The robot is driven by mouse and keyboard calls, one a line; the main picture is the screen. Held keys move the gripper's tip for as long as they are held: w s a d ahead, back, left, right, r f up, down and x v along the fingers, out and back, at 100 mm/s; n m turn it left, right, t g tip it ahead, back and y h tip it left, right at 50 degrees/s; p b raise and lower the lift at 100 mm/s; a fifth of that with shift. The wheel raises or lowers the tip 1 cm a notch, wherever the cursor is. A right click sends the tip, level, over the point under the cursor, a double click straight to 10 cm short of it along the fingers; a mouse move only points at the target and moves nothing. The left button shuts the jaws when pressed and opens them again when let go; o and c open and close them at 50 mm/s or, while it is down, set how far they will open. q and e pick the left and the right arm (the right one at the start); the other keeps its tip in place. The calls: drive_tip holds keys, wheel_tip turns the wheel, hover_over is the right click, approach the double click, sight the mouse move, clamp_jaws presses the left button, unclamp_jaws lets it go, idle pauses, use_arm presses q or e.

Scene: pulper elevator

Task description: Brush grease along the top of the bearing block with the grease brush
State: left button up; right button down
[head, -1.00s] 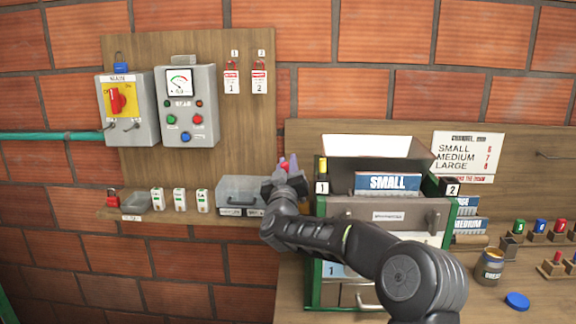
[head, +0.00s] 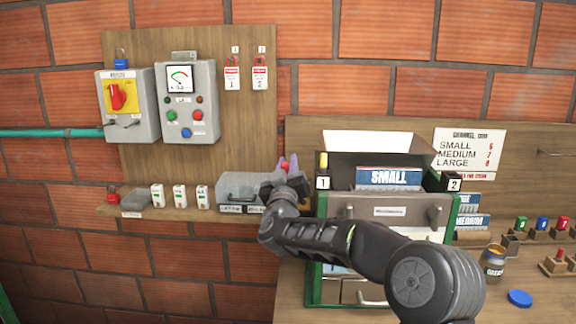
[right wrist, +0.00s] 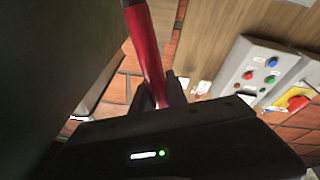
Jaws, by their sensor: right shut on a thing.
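My right gripper (head: 284,180) is raised in front of the left edge of the green-framed cabinet, fingers pointing up. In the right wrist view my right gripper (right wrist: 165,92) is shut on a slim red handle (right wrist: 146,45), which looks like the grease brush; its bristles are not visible. Only a small red bit shows above the fingers in the head view. An open grease jar (head: 493,262) stands on the bench at right, its blue lid (head: 519,298) lying in front. I cannot pick out the bearing block in either view. My left gripper is not in view.
The cabinet (head: 310,285) with drawers and a SMALL card (head: 388,178) stands behind my arm. Switch boxes (head: 187,105) hang above. Small coloured pieces (head: 541,224) stand at far right.

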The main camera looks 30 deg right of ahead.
drive_tip(key=shift+s+a+f, duration=0.15)
drive_tip(key=shift+s, duration=0.05)
idle(0.3)
drive_tip(key=shift+r+b+v, duration=0.2)
drive_tip(key=shift+b+v, duration=0.1)
drive_tip(key=shift+v, duration=0.55)
drive_tip(key=shift+r, duration=0.15)
drive_tip(key=shift+w, duration=0.1)
drive_tip(key=shift+w+d, duration=0.6)
drive_tip(key=shift+w, duration=0.1)
drive_tip(key=shift+w+d+p, duration=0.5)
drive_tip(key=shift+w+d, duration=0.1)
drive_tip(key=shift+w, duration=0.2)
